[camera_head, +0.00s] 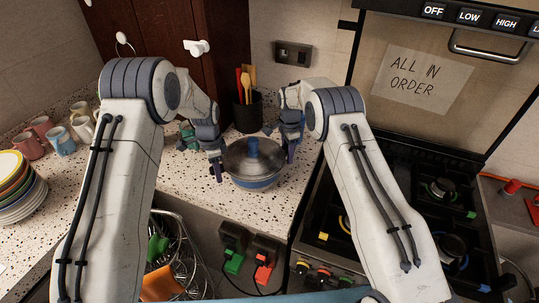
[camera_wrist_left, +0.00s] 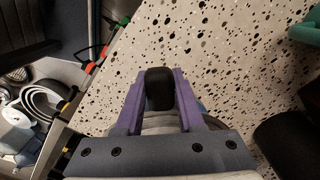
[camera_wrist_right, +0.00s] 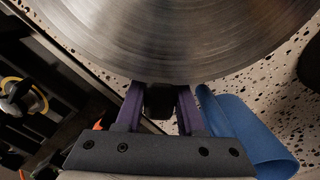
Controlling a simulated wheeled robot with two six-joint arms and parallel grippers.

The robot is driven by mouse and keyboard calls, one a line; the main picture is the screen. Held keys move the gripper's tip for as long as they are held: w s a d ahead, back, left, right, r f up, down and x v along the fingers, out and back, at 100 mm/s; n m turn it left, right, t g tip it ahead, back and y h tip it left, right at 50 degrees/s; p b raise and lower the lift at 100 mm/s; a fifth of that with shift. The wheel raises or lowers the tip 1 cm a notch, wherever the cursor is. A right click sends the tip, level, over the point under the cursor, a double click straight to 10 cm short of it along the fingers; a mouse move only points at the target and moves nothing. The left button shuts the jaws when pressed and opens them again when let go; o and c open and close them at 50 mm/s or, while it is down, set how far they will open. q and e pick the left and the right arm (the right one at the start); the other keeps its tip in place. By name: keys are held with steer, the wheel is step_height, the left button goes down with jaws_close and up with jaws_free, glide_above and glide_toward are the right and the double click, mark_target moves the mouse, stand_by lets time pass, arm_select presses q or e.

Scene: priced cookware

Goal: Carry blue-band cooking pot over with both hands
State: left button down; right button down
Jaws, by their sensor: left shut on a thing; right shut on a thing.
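The cooking pot (camera_head: 256,183) has a blue band, a metal lid and a blue knob. It is upright at the counter's front edge, left of the stove; I cannot tell whether it touches the counter. My left gripper (camera_head: 218,162) is shut on its left black handle, which shows between the fingers in the left wrist view (camera_wrist_left: 159,88). My right gripper (camera_head: 290,150) is on the right side. In the right wrist view, its fingers (camera_wrist_right: 159,105) are shut on the other dark handle, below the lid (camera_wrist_right: 180,35).
A dark utensil holder (camera_head: 248,115) stands behind the pot. Mugs (camera_head: 60,140) and stacked plates (camera_head: 20,190) are at the left. The stove (camera_head: 400,200) is at the right. A wire basket (camera_head: 180,250) is below the counter edge. The speckled counter (camera_head: 200,188) has free room left of the pot.

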arm_select(q)
steer(key=shift+f+b, duration=0.4)
steer(key=shift+f, duration=0.15)
arm_select(e)
steer(key=shift+f, duration=0.55)
arm_select(q)
steer(key=c, duration=0.5)
jaws_free()
steer(key=shift+r, duration=0.1)
arm_select(e)
steer(key=c, duration=0.5)
jaws_free()
steer(key=shift+r, duration=0.1)
arm_select(q)
steer(key=shift+r, duration=0.1)
step_height(320, 180, up, 12)
steer(key=shift+f, duration=0.25)
steer(key=shift+r, duration=0.15)
arm_select(e)
steer(key=shift+r, duration=0.2)
step_height(320, 180, up, 12)
steer(key=shift+f, duration=0.25)
steer(key=shift+r, duration=0.1)
